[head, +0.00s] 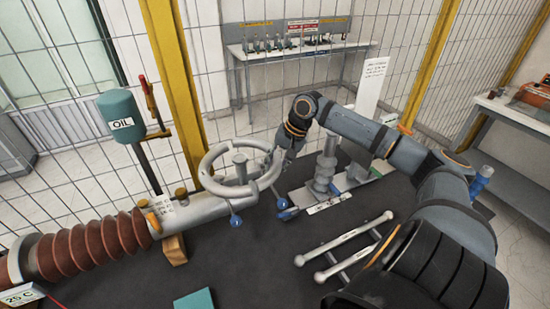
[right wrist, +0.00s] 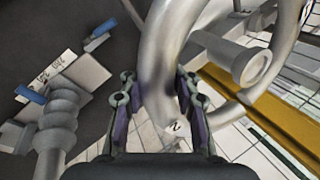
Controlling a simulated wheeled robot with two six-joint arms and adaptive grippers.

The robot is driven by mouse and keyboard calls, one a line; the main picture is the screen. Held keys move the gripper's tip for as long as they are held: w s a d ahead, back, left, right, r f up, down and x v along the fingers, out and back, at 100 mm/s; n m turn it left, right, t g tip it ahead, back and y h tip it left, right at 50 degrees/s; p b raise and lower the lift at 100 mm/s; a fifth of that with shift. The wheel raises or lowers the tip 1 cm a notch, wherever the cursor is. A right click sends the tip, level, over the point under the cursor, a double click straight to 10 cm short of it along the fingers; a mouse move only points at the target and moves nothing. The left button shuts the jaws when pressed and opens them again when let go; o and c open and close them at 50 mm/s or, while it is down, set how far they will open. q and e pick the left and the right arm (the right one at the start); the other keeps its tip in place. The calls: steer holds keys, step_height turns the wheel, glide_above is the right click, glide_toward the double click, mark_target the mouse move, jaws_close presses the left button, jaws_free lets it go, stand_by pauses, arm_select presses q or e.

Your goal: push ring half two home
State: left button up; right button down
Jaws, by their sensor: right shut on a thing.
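A pale grey ring (head: 206,163) sits around the end of the silver bushing tube (head: 190,213), with a short post (head: 240,165) in its middle. My right gripper (head: 280,153) is at the right side of this ring in the head view. In the right wrist view its fingers (right wrist: 158,90) are on both sides of a curved grey tube marked "2", ring half two (right wrist: 158,60). The gripper is shut on it. Whether the joints between the halves are fully closed cannot be told. My left gripper is not in view.
Blue knobs (head: 235,221) hang below the ring. A grey ribbed post (head: 324,168) stands on a plate to the right. White rods (head: 345,245) lie on the dark table (head: 255,265). An oil can (head: 121,115) stands at the left, before the mesh fence.

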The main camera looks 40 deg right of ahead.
steer(key=shift+f, duration=0.55)
steer(key=c, duration=0.9)
jaws_free()
